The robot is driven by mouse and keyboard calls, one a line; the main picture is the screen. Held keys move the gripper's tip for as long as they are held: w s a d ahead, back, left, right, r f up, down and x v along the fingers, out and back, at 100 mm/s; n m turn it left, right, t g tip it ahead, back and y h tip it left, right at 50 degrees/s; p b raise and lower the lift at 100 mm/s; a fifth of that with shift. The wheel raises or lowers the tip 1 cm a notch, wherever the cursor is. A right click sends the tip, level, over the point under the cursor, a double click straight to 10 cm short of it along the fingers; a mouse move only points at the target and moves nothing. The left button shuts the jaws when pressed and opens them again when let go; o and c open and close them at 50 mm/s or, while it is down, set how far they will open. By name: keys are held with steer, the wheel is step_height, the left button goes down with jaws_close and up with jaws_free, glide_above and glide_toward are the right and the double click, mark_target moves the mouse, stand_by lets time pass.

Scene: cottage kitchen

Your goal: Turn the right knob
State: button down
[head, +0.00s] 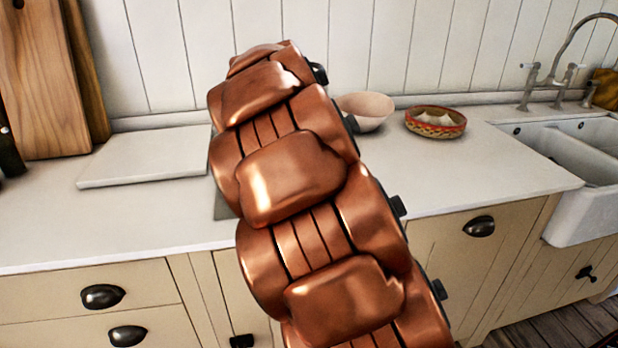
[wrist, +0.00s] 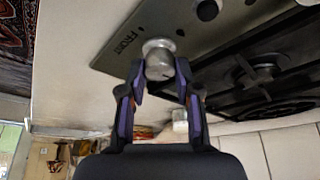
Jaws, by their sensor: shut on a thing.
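In the wrist view, a round silver knob (wrist: 158,58) stands on the grey metal panel of a hob (wrist: 125,35), close to its edge. My gripper (wrist: 160,76) is shut on this knob, with one dark purple-lined finger on each side. Small lettering is printed on the panel beside the knob. A black burner with a grate (wrist: 262,78) lies to the right of it. In the head view my copper arm hides my gripper, the knob and nearly all of the hob. I cannot tell from these views whether this is the right knob.
In the head view, a white board (head: 145,160) lies on the counter (head: 60,225) left of my arm. A pale bowl (head: 366,110) and a patterned dish (head: 436,122) stand to the right, before the sink (head: 575,150). Wooden boards (head: 40,80) lean at the back left.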

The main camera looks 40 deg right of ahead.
steer(key=shift+m+g, duration=0.3)
steer(key=shift+m, duration=0.6)
steer(key=c, duration=0.8)
jaws_free()
steer(key=shift+r, duration=0.1)
steer(key=v, duration=1.1)
steer(key=shift+a+r, duration=0.25)
steer(key=shift+r, duration=0.1)
